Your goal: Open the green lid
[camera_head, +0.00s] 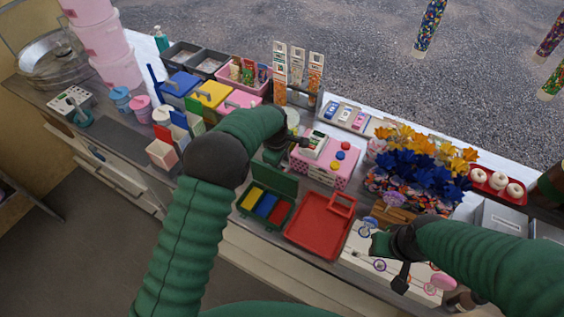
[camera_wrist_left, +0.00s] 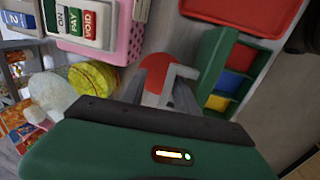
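The green box (camera_head: 249,218) stands on the counter in the head view, with yellow, blue and red compartments showing. Its green lid (camera_head: 274,179) stands raised along the box's back side, leaving the compartments uncovered. In the left wrist view the box is at the upper right, with the lid (camera_wrist_left: 209,58) as a green panel on its left. My left gripper (camera_head: 292,143) is behind the lid, apart from it in the wrist view. Its grey fingers (camera_wrist_left: 168,84) overlap there, so their opening is unclear. My right gripper (camera_head: 388,260) is over the white board; its fingers are unclear.
A red tray (camera_head: 318,250) lies right of the green box. A pink box (camera_head: 337,177) with a keypad on it is behind the tray. Flowers (camera_head: 425,165) stand to its right. Coloured boxes (camera_head: 211,96) crowd the back left. A red disc (camera_wrist_left: 134,72) is near my left fingers.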

